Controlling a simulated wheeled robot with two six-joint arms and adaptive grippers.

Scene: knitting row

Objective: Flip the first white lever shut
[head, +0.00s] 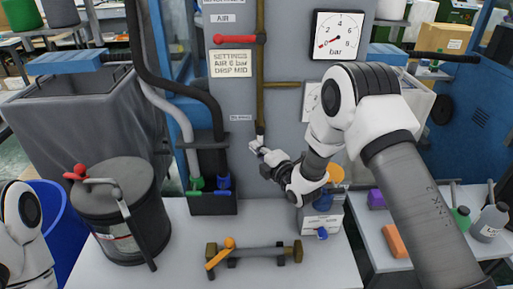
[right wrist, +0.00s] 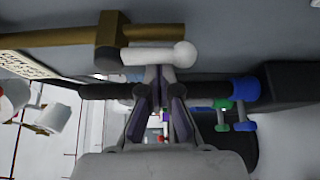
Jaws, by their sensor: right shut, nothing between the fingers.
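A white lever (head: 257,142) sits at the lower end of the vertical brass pipe (head: 260,100) on the grey panel. In the right wrist view the white lever (right wrist: 155,54) is a short bar with a round end, beside a brass fitting (right wrist: 110,40) and roughly parallel to the brass pipe. My right gripper (head: 264,152) is at the lever; in the right wrist view its fingers (right wrist: 160,72) are together and empty, with tips right by the lever's middle. I cannot tell if they touch. My left gripper is outside the view; only part of my left arm shows.
A red lever (head: 240,39) and a pressure gauge (head: 338,35) are higher on the panel. Green (head: 195,184) and blue (head: 223,185) valve handles sit lower left. A dark drum (head: 115,210) and an orange-handled pipe piece (head: 255,257) are on the bench.

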